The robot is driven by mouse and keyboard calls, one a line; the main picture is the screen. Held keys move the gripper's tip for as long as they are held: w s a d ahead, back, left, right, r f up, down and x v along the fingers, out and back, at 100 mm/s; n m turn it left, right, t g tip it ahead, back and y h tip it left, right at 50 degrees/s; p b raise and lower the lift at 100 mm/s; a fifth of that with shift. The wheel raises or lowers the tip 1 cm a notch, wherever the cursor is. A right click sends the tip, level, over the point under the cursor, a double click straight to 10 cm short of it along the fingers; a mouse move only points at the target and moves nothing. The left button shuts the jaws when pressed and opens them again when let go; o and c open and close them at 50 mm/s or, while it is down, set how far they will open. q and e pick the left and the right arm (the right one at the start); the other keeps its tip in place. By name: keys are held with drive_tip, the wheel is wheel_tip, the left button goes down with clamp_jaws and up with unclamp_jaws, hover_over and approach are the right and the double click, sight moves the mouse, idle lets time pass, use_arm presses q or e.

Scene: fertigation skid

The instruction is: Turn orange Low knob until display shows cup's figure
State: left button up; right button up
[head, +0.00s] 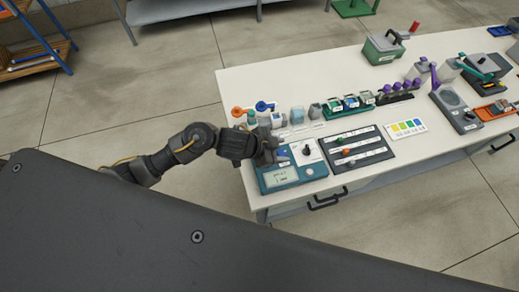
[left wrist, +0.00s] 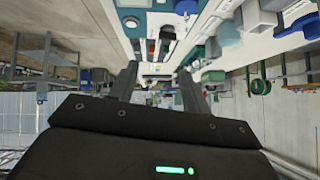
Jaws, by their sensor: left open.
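A dark panel (head: 371,151) on the near part of the bench carries a green, an orange and a dark control in separate rows. The orange knob (head: 346,152) is in the middle row; its label is too small to read. Left of the panel is a teal unit (head: 312,172) with a pale display (head: 281,177), whose figure I cannot read. Small cups (head: 297,114) stand behind it; no figure on them is legible. My left gripper (head: 269,152) is over the teal unit's left rear, left of and apart from the orange knob. In the left wrist view its fingers (left wrist: 158,85) are spread and empty.
Orange (head: 238,111) and blue (head: 263,106) handled fittings stand close behind my left gripper. A rack of coloured blocks (head: 350,103) is behind the panel. A colour card (head: 406,129) lies to its right. The bench's rear left is clear.

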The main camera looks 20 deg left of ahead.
use_arm(q)
drive_tip(key=w+a+m+g+y, duration=0.25)
drive_tip(key=a+g, duration=0.25)
drive_tip(key=a, duration=0.7)
drive_tip(key=shift+y, duration=0.25)
drive_tip(key=p+x, duration=0.1)
drive_tip(key=x, duration=1)
drive_tip(key=shift+d+f+p, duration=0.1)
drive_tip(key=shift+d+p, duration=0.05)
drive_tip(key=shift+p, duration=0.15)
drive_tip(key=c, duration=1)
drive_tip(key=shift+m, duration=0.25)
